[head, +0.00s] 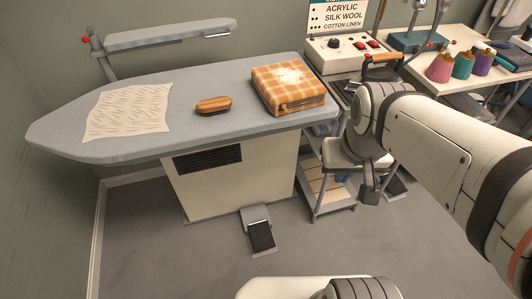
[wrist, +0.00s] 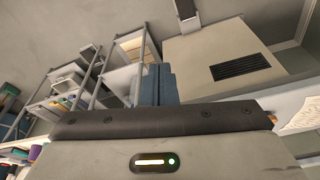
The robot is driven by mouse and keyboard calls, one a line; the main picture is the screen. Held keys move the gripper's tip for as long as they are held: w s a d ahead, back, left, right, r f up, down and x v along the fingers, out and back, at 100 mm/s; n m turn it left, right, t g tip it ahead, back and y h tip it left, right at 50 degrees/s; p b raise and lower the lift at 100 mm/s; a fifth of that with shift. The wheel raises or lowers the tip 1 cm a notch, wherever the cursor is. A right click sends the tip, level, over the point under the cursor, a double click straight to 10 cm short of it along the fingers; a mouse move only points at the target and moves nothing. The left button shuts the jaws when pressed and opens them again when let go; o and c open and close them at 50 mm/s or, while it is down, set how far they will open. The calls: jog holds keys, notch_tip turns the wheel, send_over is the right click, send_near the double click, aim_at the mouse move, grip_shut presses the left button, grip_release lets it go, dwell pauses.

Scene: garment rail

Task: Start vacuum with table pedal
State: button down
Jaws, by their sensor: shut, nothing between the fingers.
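The ironing table (head: 190,142) has a grey padded top on a pale cabinet base with a dark vent. A floor pedal (head: 260,232) with a black ribbed plate sits at the foot of that base; it also shows at the top of the wrist view (wrist: 186,10). My gripper (head: 369,192) hangs to the right of the table, well above the floor and apart from this pedal. Its fingers are together and empty, also in the wrist view (wrist: 158,82). A second floor pedal (head: 396,183) is partly visible behind my gripper; the wrist view shows it too (wrist: 89,52).
On the table lie a wrinkled cloth (head: 128,108), a brown brush-like block (head: 213,105) and a folded checked cloth (head: 288,88). A shelved cart (head: 322,192) stands between the table and my arm. A control box (head: 345,52) is behind. Floor around the front pedal is clear.

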jog(key=w+a+f+m+g+b, duration=0.1)
jog(key=w+a+f+b, duration=0.1)
jog(key=w+f+b, duration=0.55)
jog(key=w+a+f+m+b, duration=0.15)
jog(key=w+f+b, duration=0.25)
jog(key=w+f, duration=0.6)
jog(key=m+g+b, duration=0.3)
jog(key=b, duration=1.7)
send_over(264, 243)
jog(key=w, duration=0.1)
notch_tip(264, 243, down, 70)
jog(key=shift+d+r+y, duration=0.2)
jog(key=shift+d+y, duration=0.1)
jog(key=shift+s+a+f+b, duration=0.15)
jog(key=shift+f+b, duration=0.8)
jog(key=shift+f, duration=0.8)
jog(key=shift+s+f+b, duration=0.15)
jog(key=shift+f+b, duration=0.8)
jog(key=shift+f, duration=0.8)
